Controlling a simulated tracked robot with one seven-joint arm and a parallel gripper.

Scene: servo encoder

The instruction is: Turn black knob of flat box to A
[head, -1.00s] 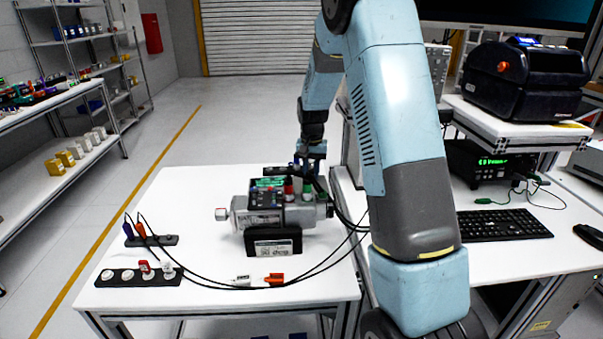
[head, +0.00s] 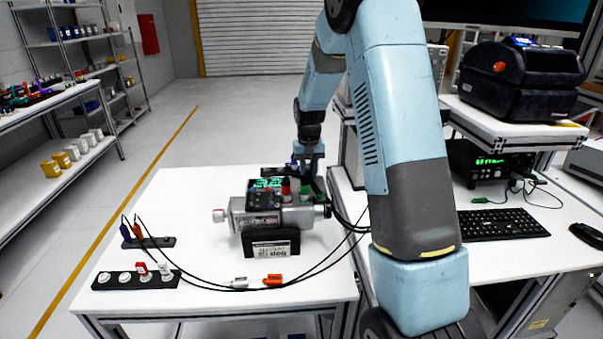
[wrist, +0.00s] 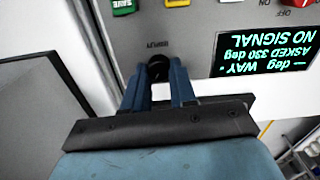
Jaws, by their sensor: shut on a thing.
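In the wrist view the grey face of the flat box (wrist: 195,45) fills the upper middle. Its small black knob (wrist: 157,68) sits below an upside-down printed label. My gripper (wrist: 158,82) has its two blue fingers closed around the knob, one on each side. The fingers hide part of the knob, and I cannot read its pointer or any letter marks around it. The box's screen (wrist: 265,50) shows green upside-down text with "ASKED 330 deg" and "NO SIGNAL". In the head view my gripper (head: 306,168) is low behind the grey motor unit (head: 275,216).
A green button (wrist: 122,6) marked SAVE and a red control (wrist: 298,3) sit on the box face. On the white table (head: 200,195) lie a black strip with several round pieces (head: 135,279), a connector block (head: 148,242) and loose black cables. A keyboard (head: 503,223) is at the right.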

